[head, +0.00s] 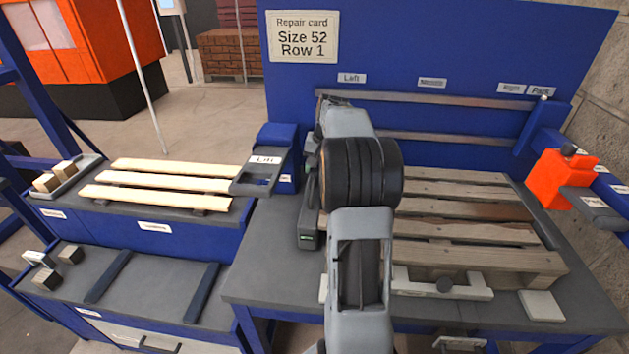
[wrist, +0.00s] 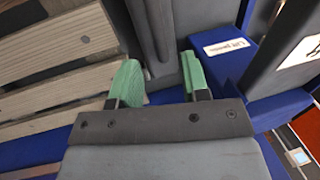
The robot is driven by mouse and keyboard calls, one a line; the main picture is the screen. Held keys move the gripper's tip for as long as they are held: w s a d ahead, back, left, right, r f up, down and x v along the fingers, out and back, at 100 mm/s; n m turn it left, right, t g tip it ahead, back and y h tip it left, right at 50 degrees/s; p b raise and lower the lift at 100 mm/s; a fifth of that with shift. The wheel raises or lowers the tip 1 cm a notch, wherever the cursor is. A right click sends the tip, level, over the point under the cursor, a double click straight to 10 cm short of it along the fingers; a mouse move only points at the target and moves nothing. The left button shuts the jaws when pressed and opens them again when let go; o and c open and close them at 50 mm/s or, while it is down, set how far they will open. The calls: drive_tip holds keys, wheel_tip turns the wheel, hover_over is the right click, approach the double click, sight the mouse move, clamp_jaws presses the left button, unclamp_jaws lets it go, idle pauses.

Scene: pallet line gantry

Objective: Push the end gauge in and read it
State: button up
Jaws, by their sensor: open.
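A dark grey device with a small green display (head: 308,238) stands at the left end of the worn wooden pallet (head: 460,230), partly hidden by my arm. It may be the end gauge; I cannot read it. In the wrist view my gripper (wrist: 162,80) is open, with two green fingertips apart. A dark grey upright part (wrist: 152,45) shows just beyond and between the tips; I cannot tell whether they touch it. The pallet's boards (wrist: 50,60) are left of the tips.
A blue panel (head: 430,45) with a repair card (head: 303,37) reading "Size 52 Row 1" stands behind. Pale boards (head: 165,180) lie on the left bench. An orange-red tool (head: 562,178) is at right. A labelled blue block (wrist: 225,65) is close right of my fingers.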

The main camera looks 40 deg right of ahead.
sight(314, 182)
drive_tip(key=shift+w+a+f, duration=0.15)
drive_tip(key=shift+f, duration=0.95)
drive_tip(key=shift+w+a+f, duration=0.15)
drive_tip(key=shift+f, duration=0.95)
clamp_jaws()
